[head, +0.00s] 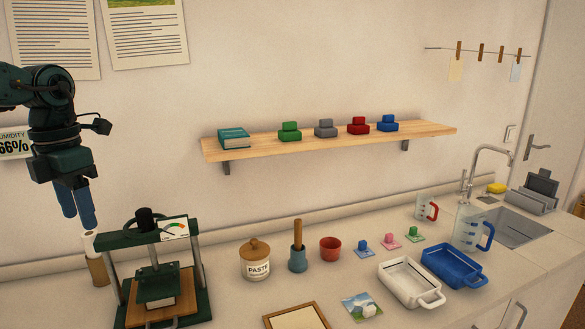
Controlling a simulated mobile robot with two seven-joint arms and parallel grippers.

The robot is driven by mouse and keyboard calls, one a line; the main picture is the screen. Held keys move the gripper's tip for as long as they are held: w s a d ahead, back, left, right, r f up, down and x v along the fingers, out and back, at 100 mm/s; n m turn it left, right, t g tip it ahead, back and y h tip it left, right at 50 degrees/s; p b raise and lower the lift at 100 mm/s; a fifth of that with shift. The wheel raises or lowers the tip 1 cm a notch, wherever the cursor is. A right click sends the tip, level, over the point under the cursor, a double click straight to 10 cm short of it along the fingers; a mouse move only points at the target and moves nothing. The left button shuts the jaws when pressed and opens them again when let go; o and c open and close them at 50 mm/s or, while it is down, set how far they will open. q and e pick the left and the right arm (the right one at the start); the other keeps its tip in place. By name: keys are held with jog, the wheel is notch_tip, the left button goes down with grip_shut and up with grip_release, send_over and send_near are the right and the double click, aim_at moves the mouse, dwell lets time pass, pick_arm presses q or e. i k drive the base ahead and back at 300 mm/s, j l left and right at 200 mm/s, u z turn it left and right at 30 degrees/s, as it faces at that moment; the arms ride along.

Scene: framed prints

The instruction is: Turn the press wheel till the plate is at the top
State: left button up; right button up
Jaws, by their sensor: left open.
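The press (196,262) stands on the counter at the lower left, with a dark green frame and grey posts. A black knob (144,218), which may be the press wheel or part of it, sits on its top beam. A gauge (173,229) with a coloured dial is beside the knob. The dark green plate (157,281) hangs low between the posts, just above a pale block on a wooden board (176,307). My left gripper (80,222) is open and empty, pointing down, left of the knob and apart from it. My right gripper is out of view.
A paste jar (255,261), mortar (298,259) and red cup (330,249) stand to the right. White (408,283) and blue (454,265) trays lie farther right. A shelf (265,148) juts from the wall.

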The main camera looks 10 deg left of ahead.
aim_at(144, 217)
jog(key=k, duration=1)
